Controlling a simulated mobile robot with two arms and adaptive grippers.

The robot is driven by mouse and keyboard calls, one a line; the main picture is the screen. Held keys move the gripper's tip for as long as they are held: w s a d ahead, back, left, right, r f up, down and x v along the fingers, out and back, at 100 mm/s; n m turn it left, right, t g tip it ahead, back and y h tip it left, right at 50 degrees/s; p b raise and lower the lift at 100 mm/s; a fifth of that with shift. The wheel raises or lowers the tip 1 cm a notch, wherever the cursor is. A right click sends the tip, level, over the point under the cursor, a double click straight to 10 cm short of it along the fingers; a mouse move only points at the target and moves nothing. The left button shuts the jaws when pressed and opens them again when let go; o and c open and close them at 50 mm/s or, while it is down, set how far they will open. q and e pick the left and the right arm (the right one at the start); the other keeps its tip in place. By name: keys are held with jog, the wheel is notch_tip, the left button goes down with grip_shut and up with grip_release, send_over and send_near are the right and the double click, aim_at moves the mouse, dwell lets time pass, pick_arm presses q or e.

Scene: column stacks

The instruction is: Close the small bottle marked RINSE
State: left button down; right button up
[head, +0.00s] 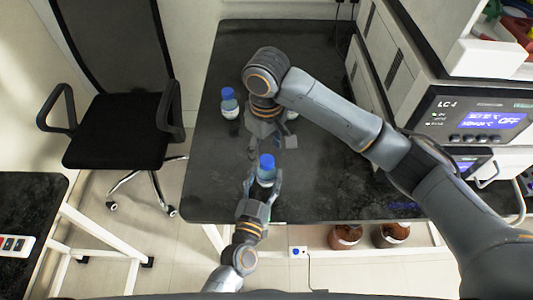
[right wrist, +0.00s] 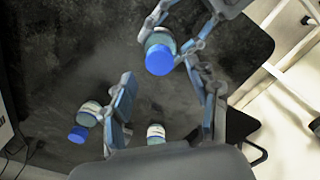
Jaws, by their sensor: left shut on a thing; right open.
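My left gripper (head: 258,187) is shut on a small bottle (head: 266,174) with a blue cap, held upright near the table's front edge. The cap (right wrist: 160,59) sits on top of it in the right wrist view; how tight it is I cannot tell. My right gripper (head: 268,141) is open and empty, just behind the held bottle, pointing down. In the right wrist view its fingers (right wrist: 170,96) stand wide apart, with the held bottle beyond them. No label is readable, so I cannot tell which bottle is marked RINSE.
A blue-capped bottle (head: 230,106) stands at the back left of the dark table (head: 325,185). Another blue-capped bottle (right wrist: 88,116) shows in the right wrist view, mostly hidden by my right arm in the head view. Instruments (head: 470,118) stand on the right.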

notch_tip(320, 180, up, 9)
jog(key=shift+f, duration=0.2)
pick_arm(q)
jog(key=shift+c, duration=2.4)
grip_release()
jog(key=v, duration=1.2)
